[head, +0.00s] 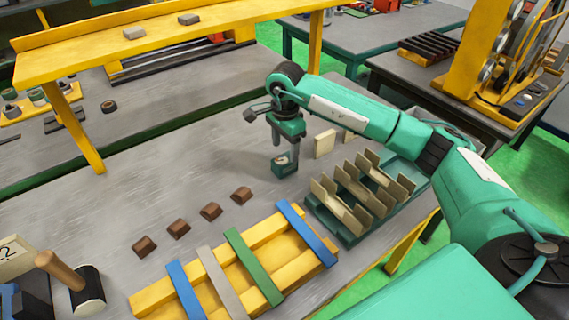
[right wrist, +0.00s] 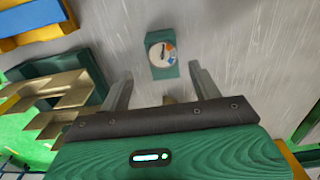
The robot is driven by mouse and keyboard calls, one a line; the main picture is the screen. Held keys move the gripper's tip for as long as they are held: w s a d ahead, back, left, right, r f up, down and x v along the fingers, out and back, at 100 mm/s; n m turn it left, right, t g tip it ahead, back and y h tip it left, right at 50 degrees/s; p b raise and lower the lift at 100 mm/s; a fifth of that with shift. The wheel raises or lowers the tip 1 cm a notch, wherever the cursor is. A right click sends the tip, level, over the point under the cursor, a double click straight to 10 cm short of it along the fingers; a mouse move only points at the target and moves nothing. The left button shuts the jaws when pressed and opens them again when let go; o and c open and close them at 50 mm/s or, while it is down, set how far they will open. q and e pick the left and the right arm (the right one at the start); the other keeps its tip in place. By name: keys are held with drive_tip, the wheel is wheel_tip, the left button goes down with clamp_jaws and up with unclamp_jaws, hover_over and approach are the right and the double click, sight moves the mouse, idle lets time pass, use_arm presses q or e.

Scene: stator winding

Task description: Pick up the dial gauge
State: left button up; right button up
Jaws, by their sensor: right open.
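The dial gauge (head: 283,165) is a small dark green block with a round white dial, standing on the grey table. In the right wrist view the dial gauge (right wrist: 162,55) lies just beyond the fingertips, roughly centred between them. My right gripper (head: 286,145) points down above and around the top of the gauge; contact cannot be told. In the right wrist view its two fingers (right wrist: 160,80) are apart with nothing held between them. My left gripper is not in view.
A green rack (head: 345,235) with cream slotted pieces stands right of the gauge, and a cream block (head: 324,143) is nearby. Several brown blocks (head: 210,211) lie to the left. A yellow frame with coloured bars (head: 186,290) is in front. A yellow shelf (head: 90,55) stands behind.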

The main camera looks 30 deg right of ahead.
sight(284, 159)
drive_tip(key=shift+f, duration=0.75)
drive_tip(key=shift+w+f+p, duration=0.15)
drive_tip(key=shift+f+p, duration=0.35)
drive_tip(key=shift+f, duration=0.85)
drive_tip(key=shift+w+f+p, duration=0.1)
drive_tip(key=shift+f+p, duration=0.35)
drive_tip(key=shift+f, duration=0.9)
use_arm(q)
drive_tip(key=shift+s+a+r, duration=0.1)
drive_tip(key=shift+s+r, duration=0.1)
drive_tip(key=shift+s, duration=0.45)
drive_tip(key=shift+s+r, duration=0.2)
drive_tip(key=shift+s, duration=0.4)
use_arm(e)
drive_tip(key=c, duration=1.1)
